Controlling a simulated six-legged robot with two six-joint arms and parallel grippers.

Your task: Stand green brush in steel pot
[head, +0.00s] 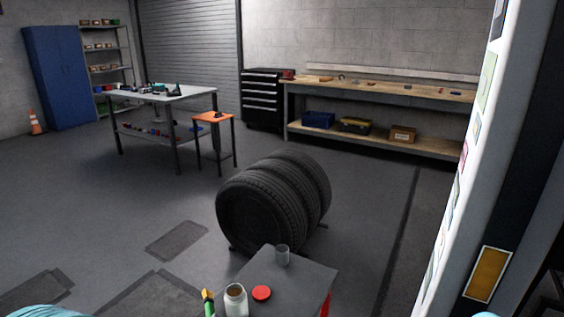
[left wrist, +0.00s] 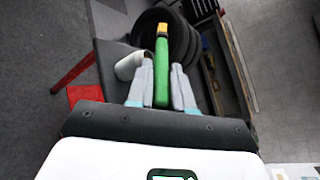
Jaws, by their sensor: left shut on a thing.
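The green brush (left wrist: 161,82), with a yellow-orange tip, is held between the two pale fingers of my left gripper (left wrist: 162,68) in the left wrist view. The gripper is shut on it. In the head view the brush (head: 208,304) shows at the bottom edge, tip up, just left of a white jar (head: 236,302). My right gripper is not in view.
A row of tyres (head: 275,200) stands just behind the table. A tall white panel (head: 465,160) rises at the right. Open floor lies to the left.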

